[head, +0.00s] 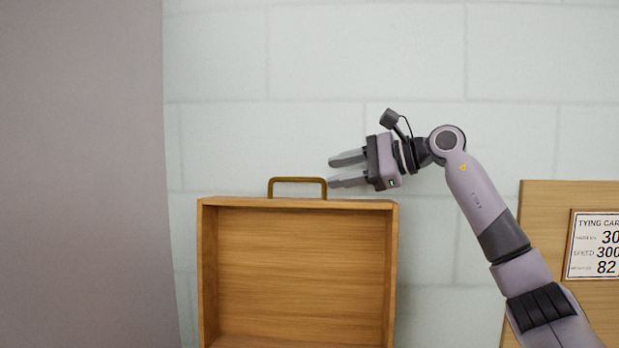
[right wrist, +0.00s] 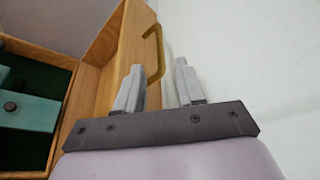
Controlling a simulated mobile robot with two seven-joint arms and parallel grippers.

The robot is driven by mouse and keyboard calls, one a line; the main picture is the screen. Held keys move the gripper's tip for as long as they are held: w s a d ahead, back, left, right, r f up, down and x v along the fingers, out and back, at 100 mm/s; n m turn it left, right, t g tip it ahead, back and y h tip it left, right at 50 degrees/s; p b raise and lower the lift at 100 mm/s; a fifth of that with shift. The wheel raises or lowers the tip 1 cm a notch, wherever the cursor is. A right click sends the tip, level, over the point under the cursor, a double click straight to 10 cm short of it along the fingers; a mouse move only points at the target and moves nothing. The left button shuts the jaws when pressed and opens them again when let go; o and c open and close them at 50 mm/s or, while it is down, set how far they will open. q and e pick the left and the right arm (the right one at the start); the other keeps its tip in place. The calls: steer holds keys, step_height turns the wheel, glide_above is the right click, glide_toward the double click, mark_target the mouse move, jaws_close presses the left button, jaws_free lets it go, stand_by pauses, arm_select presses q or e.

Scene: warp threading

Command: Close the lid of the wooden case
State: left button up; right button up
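The wooden case's lid (head: 300,265) stands raised in the head view, its hollow inner side facing me. A brass-coloured handle (head: 297,180) sits on the lid's top edge. My right gripper (head: 331,171) is open and empty, just right of the handle and a little above the lid's top edge. In the right wrist view, the open fingers (right wrist: 160,78) point toward the lid (right wrist: 125,48) and the handle (right wrist: 155,52); contact cannot be told. The case's dark-lined lower part (right wrist: 36,82) holds a teal piece (right wrist: 30,113). My left gripper is not in view.
A pale block wall (head: 360,50) stands behind the lid. A wooden board (head: 538,215) with a printed sign (head: 594,245) is at the right. A plain grey-mauve surface (head: 80,170) fills the left side of the head view.

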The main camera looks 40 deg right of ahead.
mark_target(309, 200)
steer(key=shift+p+x, duration=0.9)
steer(key=shift+x, duration=2.65)
jaws_close()
